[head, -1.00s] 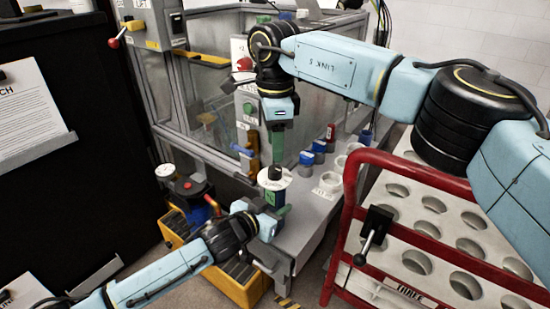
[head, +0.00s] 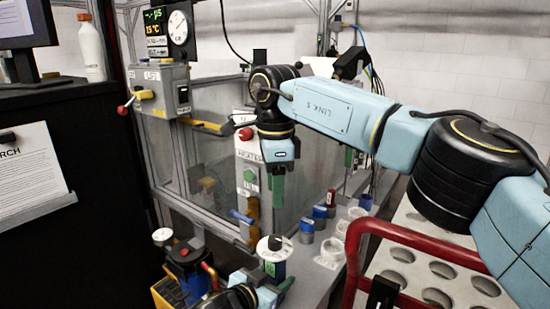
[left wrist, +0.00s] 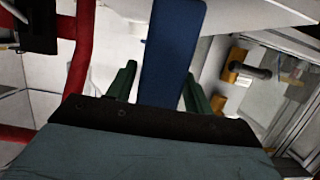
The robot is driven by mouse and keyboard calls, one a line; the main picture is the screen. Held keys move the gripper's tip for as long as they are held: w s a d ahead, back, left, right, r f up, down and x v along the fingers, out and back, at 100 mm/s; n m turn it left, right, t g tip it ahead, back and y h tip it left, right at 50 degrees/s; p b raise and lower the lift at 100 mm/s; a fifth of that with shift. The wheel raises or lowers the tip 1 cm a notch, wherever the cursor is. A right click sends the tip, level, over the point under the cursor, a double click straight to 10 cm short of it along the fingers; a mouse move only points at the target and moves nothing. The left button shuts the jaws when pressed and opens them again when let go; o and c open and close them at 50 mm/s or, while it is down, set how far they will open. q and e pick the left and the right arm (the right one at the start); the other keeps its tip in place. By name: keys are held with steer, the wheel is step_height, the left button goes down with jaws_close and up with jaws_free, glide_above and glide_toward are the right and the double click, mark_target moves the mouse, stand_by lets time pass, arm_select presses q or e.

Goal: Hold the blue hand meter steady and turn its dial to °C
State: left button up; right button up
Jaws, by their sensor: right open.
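The blue hand meter stands about upright in the lower middle of the head view. Its white dial (head: 265,250) with a black knob faces up, and a green patch shows below. The dial's marks are too small to read. My left gripper (head: 268,284) is shut on the meter's lower part. In the left wrist view the blue body (left wrist: 172,50) lies between the green fingers. My right gripper (head: 278,188) hangs open above the dial, green fingers pointing down, with a gap to the knob.
Blue-capped pieces (head: 306,230) and white rings (head: 331,249) stand on the grey ledge to the right. A red-railed rack (head: 420,248) with round holes is at lower right. A glazed machine frame with a green button (head: 249,175) rises behind. A yellow crate (head: 166,294) sits lower left.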

arm_select(q)
steer(key=shift+o, duration=1.3)
steer(key=v, duration=1.2)
